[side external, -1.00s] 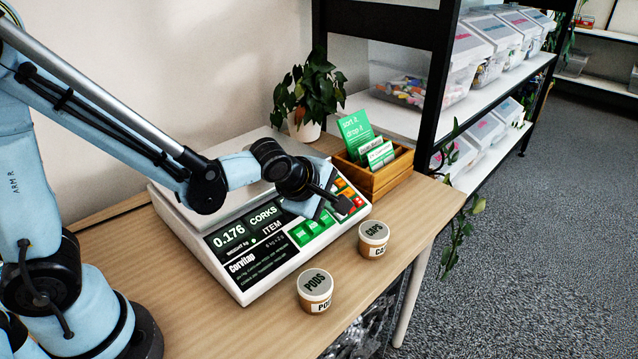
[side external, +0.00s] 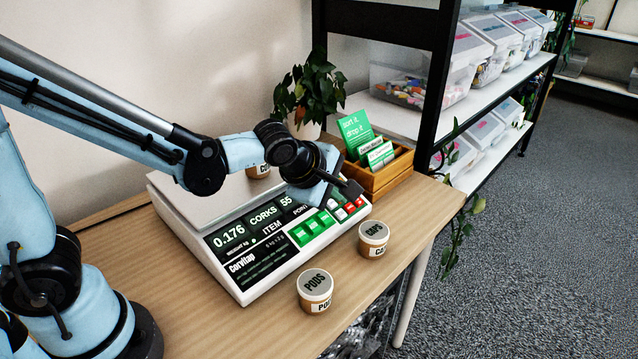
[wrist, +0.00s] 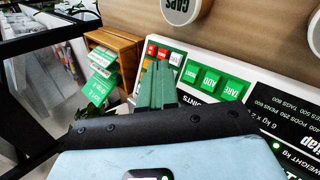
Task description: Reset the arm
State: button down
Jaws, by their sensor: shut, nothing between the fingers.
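My gripper (side external: 350,188) is shut and empty. It hangs above the right end of the scale's key panel, near the red and orange keys. In the wrist view its closed fingers (wrist: 157,86) point at the key panel, with the green keys (wrist: 209,82) beside them. The white scale (side external: 240,290) stands on the wooden table, and its display reads 0.176, CORKS and 55. A labelled tub (side external: 258,172) shows at the pan, partly hidden behind my arm. I cannot tell whether the fingers touch the panel.
Tubs marked PODS (side external: 315,288) and CAPS (side external: 373,238) stand in front of the scale. A wooden box (side external: 388,180) with green cards stands close to the right of my gripper. A potted plant (side external: 308,90) and black shelf post (side external: 436,80) are behind. The table's front right is clear.

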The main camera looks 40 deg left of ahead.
jog(key=s+a+r+m, duration=0.1)
jog(key=s+a+m, duration=0.2)
jog(key=s+m, duration=0.3)
jog(key=s+a+r+m+g, duration=0.1)
jog(key=s+a+m, duration=0.3)
jog(key=m, duration=1)
jog(key=s+r, duration=0.1)
jog(key=s, duration=0.2)
jog(key=shift+a, duration=0.3)
